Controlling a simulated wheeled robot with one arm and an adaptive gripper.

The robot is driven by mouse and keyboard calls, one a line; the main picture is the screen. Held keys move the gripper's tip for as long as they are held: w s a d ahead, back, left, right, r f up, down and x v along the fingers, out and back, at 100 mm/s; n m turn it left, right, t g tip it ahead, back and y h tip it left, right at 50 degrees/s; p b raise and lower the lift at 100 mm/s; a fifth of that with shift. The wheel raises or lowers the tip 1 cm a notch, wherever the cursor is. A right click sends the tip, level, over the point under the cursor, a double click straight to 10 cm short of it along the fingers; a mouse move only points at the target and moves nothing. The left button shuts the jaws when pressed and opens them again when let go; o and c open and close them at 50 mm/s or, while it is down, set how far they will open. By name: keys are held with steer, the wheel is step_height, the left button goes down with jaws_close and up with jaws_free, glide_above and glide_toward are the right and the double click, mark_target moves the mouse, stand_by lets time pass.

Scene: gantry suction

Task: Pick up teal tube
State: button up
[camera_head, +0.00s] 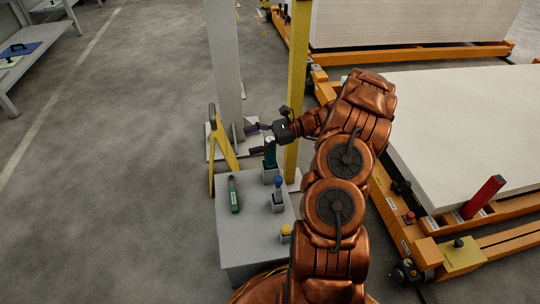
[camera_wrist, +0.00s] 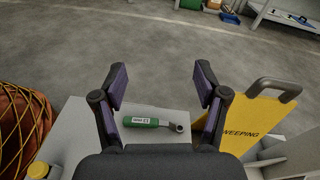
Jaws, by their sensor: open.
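A dark teal tube (camera_head: 270,157) stands upright in a pale block holder at the far end of the grey bench (camera_head: 240,245) in the head view. My gripper (camera_head: 254,139) is level and close above the tube, its fingers pointing left. In the wrist view my gripper (camera_wrist: 161,84) has its two fingers wide apart with nothing between them. The teal tube does not show in the wrist view. I cannot tell whether the gripper body touches its top.
A green-handled tool (camera_head: 233,194) lies on the bench. A blue-topped item (camera_head: 277,188) and a yellow-capped item (camera_head: 286,232) stand along its right side. A yellow sign (camera_head: 222,150) and a grey post (camera_head: 225,70) stand behind. Open floor lies left.

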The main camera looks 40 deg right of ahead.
mark_target(270, 139)
steer(key=s+d+f+m+t+h, duration=0.2)
steer(key=d+f+m+t, duration=0.5)
steer(key=d, duration=0.7)
steer(key=f+b+x, duration=0.1)
steer(key=b+x, duration=0.2)
steer(key=x, duration=0.4)
steer(key=shift+f+n+g, duration=0.35)
steer(key=shift+n+g, duration=0.05)
steer(key=c, duration=1.3)
jaws_close()
steer(key=shift+r, duration=0.2)
